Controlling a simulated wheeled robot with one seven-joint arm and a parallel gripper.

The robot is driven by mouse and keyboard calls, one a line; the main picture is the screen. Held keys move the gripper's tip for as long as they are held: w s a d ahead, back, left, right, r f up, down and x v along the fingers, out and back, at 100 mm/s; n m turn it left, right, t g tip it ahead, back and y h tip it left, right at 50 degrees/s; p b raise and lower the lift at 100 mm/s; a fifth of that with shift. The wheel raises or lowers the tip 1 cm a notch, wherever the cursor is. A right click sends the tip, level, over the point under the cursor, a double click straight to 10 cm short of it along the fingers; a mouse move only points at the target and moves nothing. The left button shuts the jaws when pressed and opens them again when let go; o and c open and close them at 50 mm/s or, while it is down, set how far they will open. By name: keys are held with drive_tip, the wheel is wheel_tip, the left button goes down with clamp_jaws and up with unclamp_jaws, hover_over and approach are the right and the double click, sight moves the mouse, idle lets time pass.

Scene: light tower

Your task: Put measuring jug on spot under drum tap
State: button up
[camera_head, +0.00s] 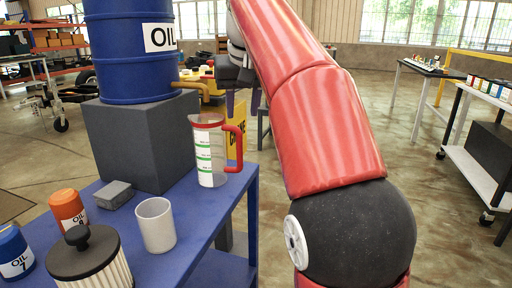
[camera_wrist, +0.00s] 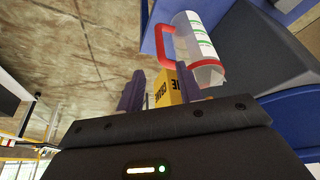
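The measuring jug (camera_head: 207,155), clear with green marks, a red rim and a red handle, stands upright on the blue table (camera_head: 190,232) near its right edge. The brass drum tap (camera_head: 188,85) sticks out from the blue oil drum (camera_head: 130,50) above the jug's rim. No spot shows; the jug may cover it. My gripper (camera_head: 241,104) is above and beyond the jug's handle, fingers apart. In the wrist view, my gripper (camera_wrist: 159,72) is open and empty, with the jug (camera_wrist: 197,45) beyond the fingers, apart from them.
The drum stands on a grey block (camera_head: 140,145). A white cup (camera_head: 155,224), a small grey box (camera_head: 114,195), a filter (camera_head: 90,262) and orange (camera_head: 68,210) and blue (camera_head: 14,252) oil bottles share the table. A yellow sign (camera_wrist: 167,88) shows between my fingers.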

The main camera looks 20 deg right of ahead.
drive_tip(key=s+f+t, duration=0.1)
drive_tip(key=s+f, duration=2.3)
drive_tip(key=f, duration=0.3)
drive_tip(key=shift+s+f, duration=0.15)
drive_tip(key=shift+f, duration=0.2)
